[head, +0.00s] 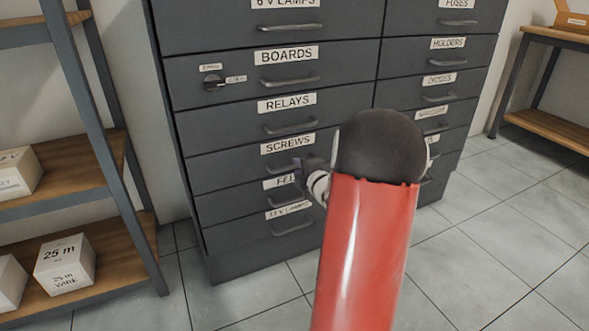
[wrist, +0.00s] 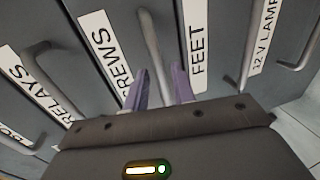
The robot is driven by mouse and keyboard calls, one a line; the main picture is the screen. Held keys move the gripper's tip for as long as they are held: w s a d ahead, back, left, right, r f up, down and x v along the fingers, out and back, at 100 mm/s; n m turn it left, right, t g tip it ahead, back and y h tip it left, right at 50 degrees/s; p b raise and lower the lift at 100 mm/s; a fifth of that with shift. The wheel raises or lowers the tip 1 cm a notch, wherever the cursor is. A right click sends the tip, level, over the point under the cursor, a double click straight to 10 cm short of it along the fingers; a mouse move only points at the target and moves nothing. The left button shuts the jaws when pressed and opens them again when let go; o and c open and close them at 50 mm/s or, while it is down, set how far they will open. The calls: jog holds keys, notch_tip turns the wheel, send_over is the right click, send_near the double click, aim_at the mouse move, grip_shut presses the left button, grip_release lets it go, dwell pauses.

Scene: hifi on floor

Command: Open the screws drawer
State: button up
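The screws drawer (head: 228,165) is a dark grey front with a white SCREWS label (head: 287,144), in the left column of the cabinet, and looks shut. In the wrist view the label (wrist: 105,50) lies left of a grey bar handle (wrist: 152,45). My gripper (wrist: 160,88) is open, its two purple fingers apart, with the lower end of the handle showing between them. I cannot tell whether the fingers touch it.
The relays drawer (head: 230,126) is above, the feet drawer (head: 240,201) and 12 V lamps drawer (head: 240,238) below, each with a bar handle. A shelf (head: 130,240) with white boxes stands at left. Tiled floor (head: 480,240) is clear at right.

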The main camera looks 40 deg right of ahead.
jog(key=shift+x, duration=1.2)
grip_shut()
